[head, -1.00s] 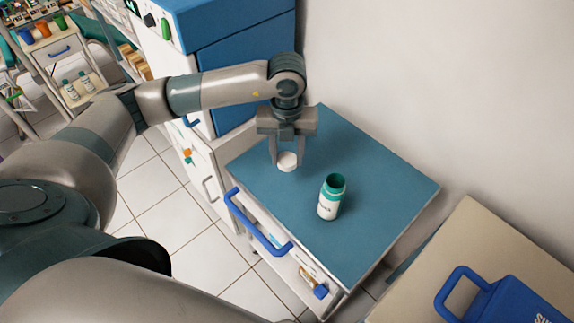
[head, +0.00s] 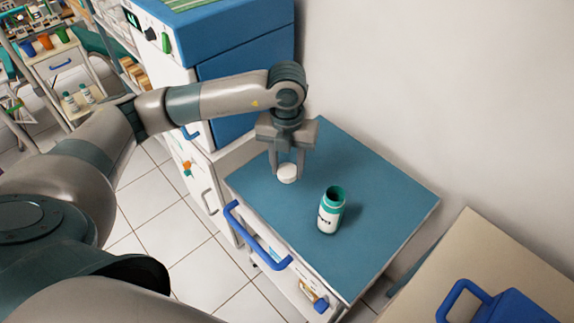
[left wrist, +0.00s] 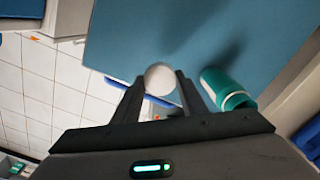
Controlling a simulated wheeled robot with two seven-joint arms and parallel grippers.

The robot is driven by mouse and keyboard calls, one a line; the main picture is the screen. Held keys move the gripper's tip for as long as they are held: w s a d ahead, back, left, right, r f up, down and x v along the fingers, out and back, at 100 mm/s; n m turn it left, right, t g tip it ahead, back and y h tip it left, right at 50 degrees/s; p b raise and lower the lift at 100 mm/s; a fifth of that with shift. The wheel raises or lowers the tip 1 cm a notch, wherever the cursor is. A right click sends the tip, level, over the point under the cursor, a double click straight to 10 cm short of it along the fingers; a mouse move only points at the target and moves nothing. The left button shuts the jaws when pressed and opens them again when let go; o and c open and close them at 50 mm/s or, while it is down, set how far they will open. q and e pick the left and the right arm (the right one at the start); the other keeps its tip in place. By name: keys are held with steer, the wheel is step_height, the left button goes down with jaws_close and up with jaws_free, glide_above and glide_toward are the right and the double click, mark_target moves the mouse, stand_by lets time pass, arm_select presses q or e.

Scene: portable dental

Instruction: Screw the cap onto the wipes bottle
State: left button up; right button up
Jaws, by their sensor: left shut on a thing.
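The wipes bottle (head: 330,212) is white with a teal neck and an open top. It stands upright on the blue top of the cart (head: 390,205). My left gripper (head: 287,172) is shut on the white cap (head: 287,174), to the left of the bottle and a little behind it. In the left wrist view the cap (left wrist: 159,78) sits between the fingertips, and the bottle (left wrist: 226,88) is to the right, apart from the right finger. My right gripper is not in view.
A blue and white cabinet (head: 245,85) stands behind the cart, close to my left arm. A wall (head: 430,90) borders the right side. A blue case (head: 500,303) lies on a beige surface (head: 500,245) at lower right. The cart top around the bottle is clear.

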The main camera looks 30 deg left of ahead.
arm_select(q)
steer(key=m, duration=0.3)
steer(key=r+m, duration=0.1)
steer(key=shift+s+d+r+m, duration=0.1)
steer(key=shift+s+d+m, duration=0.2)
steer(key=shift+d, duration=0.1)
steer(key=m, duration=0.3)
steer(key=r+m, duration=0.1)
steer(key=m, duration=0.1)
steer(key=shift+s+d, duration=0.25)
steer(key=shift+d, duration=0.1)
steer(key=s+d+r+m, duration=0.1)
steer(key=s+r+m, duration=0.1)
steer(key=m, duration=1.2)
steer(key=s+d+r+m, duration=0.1)
steer(key=s+r+m, duration=0.1)
steer(key=m, duration=1.3)
steer(key=shift+s+d+r, duration=0.25)
steer(key=shift+r, duration=0.4)
